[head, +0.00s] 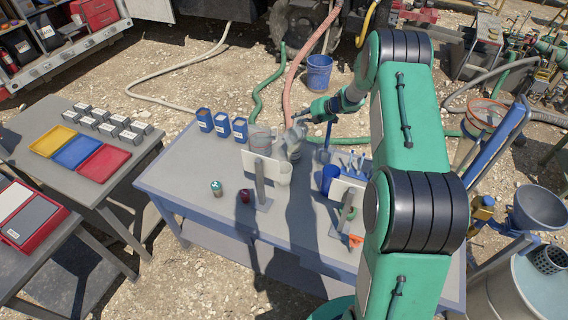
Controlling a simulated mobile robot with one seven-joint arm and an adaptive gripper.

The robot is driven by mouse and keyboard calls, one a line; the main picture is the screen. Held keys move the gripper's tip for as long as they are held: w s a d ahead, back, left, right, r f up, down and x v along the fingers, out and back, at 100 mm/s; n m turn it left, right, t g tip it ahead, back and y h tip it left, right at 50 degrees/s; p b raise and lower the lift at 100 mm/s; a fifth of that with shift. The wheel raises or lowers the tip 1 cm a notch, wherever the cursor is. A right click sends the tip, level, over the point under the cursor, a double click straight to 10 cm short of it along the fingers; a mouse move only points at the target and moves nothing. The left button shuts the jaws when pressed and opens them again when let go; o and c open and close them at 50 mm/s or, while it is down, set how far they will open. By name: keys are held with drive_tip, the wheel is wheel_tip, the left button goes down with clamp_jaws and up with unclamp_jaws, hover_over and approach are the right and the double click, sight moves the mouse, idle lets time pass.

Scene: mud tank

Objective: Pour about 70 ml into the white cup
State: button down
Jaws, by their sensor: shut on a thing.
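My gripper (299,121) is at the far side of the grey-blue table, reaching in from the right. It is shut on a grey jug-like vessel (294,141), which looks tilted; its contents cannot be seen. A pale, whitish cup (284,174) stands just below the vessel in the picture, beside a white sign panel, which hides part of its left side. Whether the vessel's lip is over the cup, and whether any liquid runs, cannot be told at this size.
A clear beaker (262,134) stands behind the white panel (264,168) on its post. Three blue boxes (222,124) are at the table's back left. A green-topped can (216,188) and a dark red item (245,196) stand in front. A blue container (329,180) with tools is to the right.

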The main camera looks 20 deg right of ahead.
drive_tip(key=shift+m+g+y, duration=0.3)
drive_tip(key=r+p, duration=0.4)
drive_tip(key=p, duration=0.1)
drive_tip(key=r+p, duration=0.2)
drive_tip(key=p, duration=0.1)
drive_tip(key=shift+w+d+r, duration=0.25)
drive_tip(key=shift+d+r, duration=0.05)
drive_tip(key=shift+d, duration=0.05)
drive_tip(key=shift+w+d+r, duration=0.1)
drive_tip(key=shift+r, duration=0.5)
drive_tip(key=shift+w+d+r, duration=0.1)
drive_tip(key=shift+r, duration=0.45)
drive_tip(key=shift+s+r+m+y, duration=0.15)
drive_tip(key=shift+r+m+y, duration=0.15)
drive_tip(key=shift+r, duration=0.05)
drive_tip(key=shift+f, duration=0.1)
drive_tip(key=shift+r+g, duration=0.25)
drive_tip(key=shift+g, duration=0.05)
